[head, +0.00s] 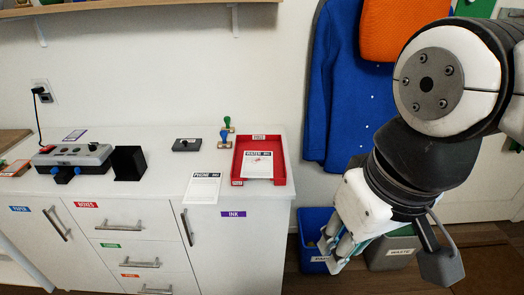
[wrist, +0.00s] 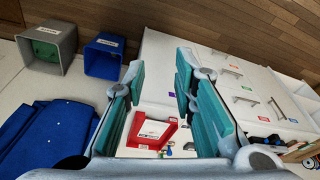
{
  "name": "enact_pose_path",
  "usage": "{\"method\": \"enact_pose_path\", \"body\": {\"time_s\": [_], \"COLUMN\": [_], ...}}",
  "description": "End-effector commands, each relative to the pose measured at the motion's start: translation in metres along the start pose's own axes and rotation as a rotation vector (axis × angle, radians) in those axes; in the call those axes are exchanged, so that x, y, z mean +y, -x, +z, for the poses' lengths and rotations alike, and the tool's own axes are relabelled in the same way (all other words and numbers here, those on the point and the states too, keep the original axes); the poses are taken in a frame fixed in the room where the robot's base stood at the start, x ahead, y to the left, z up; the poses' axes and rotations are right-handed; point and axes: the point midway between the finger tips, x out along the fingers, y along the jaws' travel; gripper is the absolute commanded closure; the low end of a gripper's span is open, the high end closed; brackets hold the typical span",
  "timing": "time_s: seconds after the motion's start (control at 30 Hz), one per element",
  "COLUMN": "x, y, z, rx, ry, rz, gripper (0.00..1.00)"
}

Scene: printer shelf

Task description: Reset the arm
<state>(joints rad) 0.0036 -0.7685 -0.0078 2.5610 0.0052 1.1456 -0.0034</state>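My arm (head: 385,175) reaches down along the right side of the head view. My gripper (head: 325,250) hangs to the right of the white cabinet, in front of the bins. In the wrist view my gripper (wrist: 158,100) shows two teal-padded fingers spread well apart, with nothing held between them. The red tray (wrist: 152,131) shows beyond the gap between the fingers, at a distance. In the head view the red tray (head: 281,152) lies on the counter with a paper labelled WATER (head: 259,168) in it.
The counter (head: 220,150) holds a grey device (head: 72,157), a black holder (head: 129,163), an ink pad (head: 187,145), two stamps (head: 226,128) and a PHONE sheet (head: 202,188). A blue bin (head: 313,222) and a grey waste bin (head: 395,250) stand right of it. A blue coat (head: 345,90) hangs behind.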

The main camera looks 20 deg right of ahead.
Motion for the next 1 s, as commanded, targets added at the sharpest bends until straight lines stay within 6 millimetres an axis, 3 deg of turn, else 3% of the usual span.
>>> {"method": "enact_pose_path", "body": {"time_s": [0.17,0.4,0.6,1.0], "x": [0.000,0.001,0.002,0.002], "y": [0.008,0.060,0.090,0.095], "z": [-0.001,-0.011,-0.017,-0.019], "rx": [0.009,0.091,0.148,0.161], "ry": [0.002,0.006,0.009,0.010], "rz": [0.001,0.008,0.013,0.014], "gripper": [0.75,0.75,0.75,0.75]}}
